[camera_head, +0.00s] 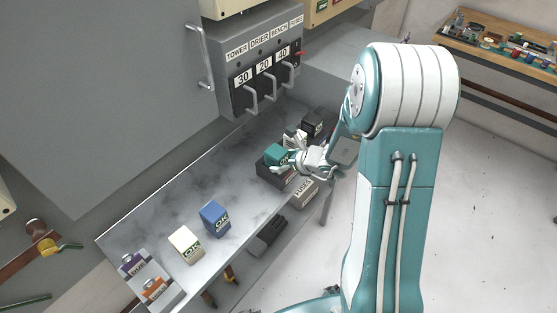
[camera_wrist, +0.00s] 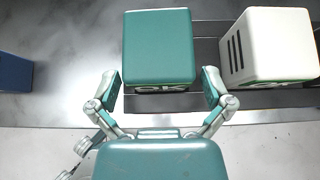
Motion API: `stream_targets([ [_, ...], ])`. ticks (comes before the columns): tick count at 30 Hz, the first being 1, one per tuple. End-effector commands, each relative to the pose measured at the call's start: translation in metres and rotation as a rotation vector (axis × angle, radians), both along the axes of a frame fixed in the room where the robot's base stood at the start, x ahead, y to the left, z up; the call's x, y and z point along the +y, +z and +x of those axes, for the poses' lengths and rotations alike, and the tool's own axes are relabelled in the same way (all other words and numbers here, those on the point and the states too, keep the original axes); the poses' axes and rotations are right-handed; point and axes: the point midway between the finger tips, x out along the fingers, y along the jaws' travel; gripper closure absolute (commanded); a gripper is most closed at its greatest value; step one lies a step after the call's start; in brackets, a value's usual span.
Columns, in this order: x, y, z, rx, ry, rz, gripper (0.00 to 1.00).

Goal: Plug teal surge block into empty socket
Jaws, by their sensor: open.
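The teal surge block (camera_wrist: 158,48), marked OK on its near face, stands upright in the wrist view. It also shows in the head view (camera_head: 275,154), at a dark holder (camera_head: 272,176) on the bench. My gripper (camera_wrist: 161,88) is open, its two fingers on either side of the block's near end. Contact between the pads and the block cannot be told. In the head view, my gripper (camera_head: 290,161) reaches the block from the right. A white block (camera_wrist: 268,45) stands just right of the teal one in the wrist view. I cannot make out an empty socket.
A blue block (camera_head: 214,218) and a cream block (camera_head: 186,244) stand on the grey bench (camera_head: 150,213). A black block (camera_head: 316,122) stands beyond the teal one. The lever panel (camera_head: 262,65) rises behind.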

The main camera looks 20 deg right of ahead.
Motion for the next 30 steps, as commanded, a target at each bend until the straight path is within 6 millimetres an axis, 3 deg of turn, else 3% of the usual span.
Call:
stream_targets([
  [9,-0.033,0.039,-0.043,-0.003,-0.004,-0.002,0.00],
  [15,-0.046,0.054,-0.061,-0.001,-0.003,-0.001,0.00],
  [30,-0.049,0.057,-0.066,0.001,-0.001,0.000,0.00],
])
